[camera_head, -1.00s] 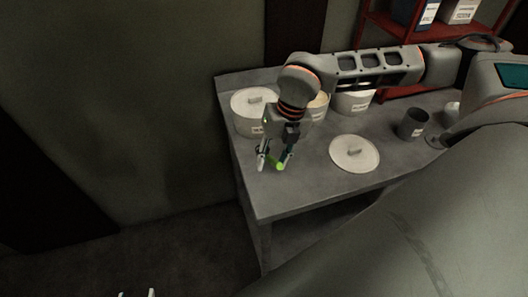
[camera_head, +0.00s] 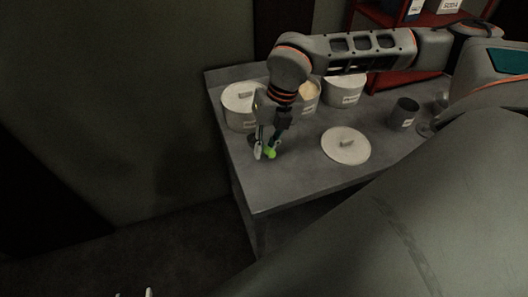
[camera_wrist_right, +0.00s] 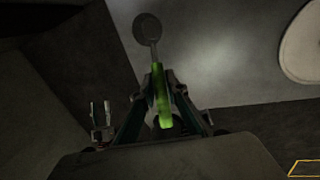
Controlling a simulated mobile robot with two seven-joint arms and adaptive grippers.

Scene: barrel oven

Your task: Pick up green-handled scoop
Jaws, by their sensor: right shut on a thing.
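The green-handled scoop shows in the head view by its bright green handle end (camera_head: 270,154) near the table's left front edge. In the right wrist view its green handle (camera_wrist_right: 161,92) runs up to a dark round bowl (camera_wrist_right: 147,27). My right gripper (camera_head: 265,150) points down and is shut on the handle. Its fingers lie on both sides of the handle in the right wrist view. I cannot tell whether the scoop touches the table. My left gripper (camera_head: 135,294) shows only its two spread fingertips at the bottom edge of the head view.
The grey table (camera_head: 280,188) holds a lidded white pot (camera_head: 239,112), an open pot (camera_head: 308,98) and a white pot (camera_head: 344,91) at the back. A round lid (camera_head: 345,146) lies right of the gripper. A dark cup (camera_head: 403,113) stands farther right. The front of the table is clear.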

